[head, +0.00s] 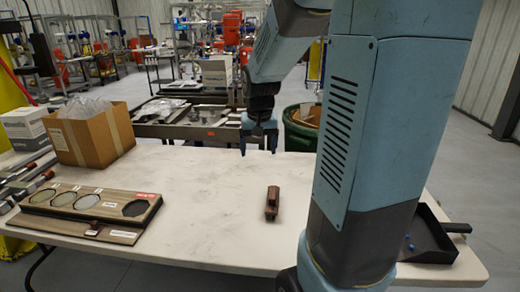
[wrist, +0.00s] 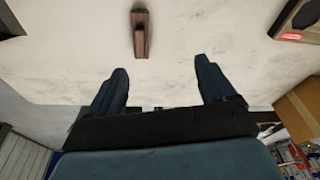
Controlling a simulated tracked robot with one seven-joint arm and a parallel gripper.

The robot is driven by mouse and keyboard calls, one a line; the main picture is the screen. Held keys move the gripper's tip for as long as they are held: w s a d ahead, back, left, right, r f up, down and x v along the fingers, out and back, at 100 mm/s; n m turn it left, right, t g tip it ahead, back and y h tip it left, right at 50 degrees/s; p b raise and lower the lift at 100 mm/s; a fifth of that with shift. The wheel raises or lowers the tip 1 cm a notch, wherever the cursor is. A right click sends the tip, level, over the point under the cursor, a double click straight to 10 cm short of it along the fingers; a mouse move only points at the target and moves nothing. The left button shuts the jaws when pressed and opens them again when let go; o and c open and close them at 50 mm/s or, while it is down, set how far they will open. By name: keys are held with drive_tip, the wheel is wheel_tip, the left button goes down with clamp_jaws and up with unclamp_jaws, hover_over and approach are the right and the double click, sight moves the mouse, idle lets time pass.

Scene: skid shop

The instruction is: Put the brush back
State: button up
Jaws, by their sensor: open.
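A small dark brown wooden piece (head: 272,203), which looks like the brush, lies on the white table (head: 200,190) right of centre in the head view. It also shows in the wrist view (wrist: 140,33) at the top, beyond my fingertips. My gripper (head: 258,150) hangs above the far part of the table. Its two fingers stand apart with nothing between them in the wrist view (wrist: 160,68). A black dustpan-like tray (head: 432,250) with small blue bits stands at the table's right end, partly hidden behind my arm.
A wooden board (head: 50,212) with round discs lies at the table's left; a small dark block rests at its front edge. An open cardboard box (head: 95,138) stands behind it. The table's middle is clear. A green bin (head: 300,130) stands beyond.

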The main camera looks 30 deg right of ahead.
drive_tip(key=s+a+r+n+t, duration=0.1)
drive_tip(key=s+a+r, duration=0.3)
drive_tip(key=s, duration=0.5)
drive_tip(key=s+a+r+n+t, duration=0.2)
drive_tip(key=s+a+r, duration=0.3)
drive_tip(key=s, duration=0.4)
drive_tip(key=shift+r+n+y, duration=0.4)
drive_tip(key=shift+n, duration=0.1)
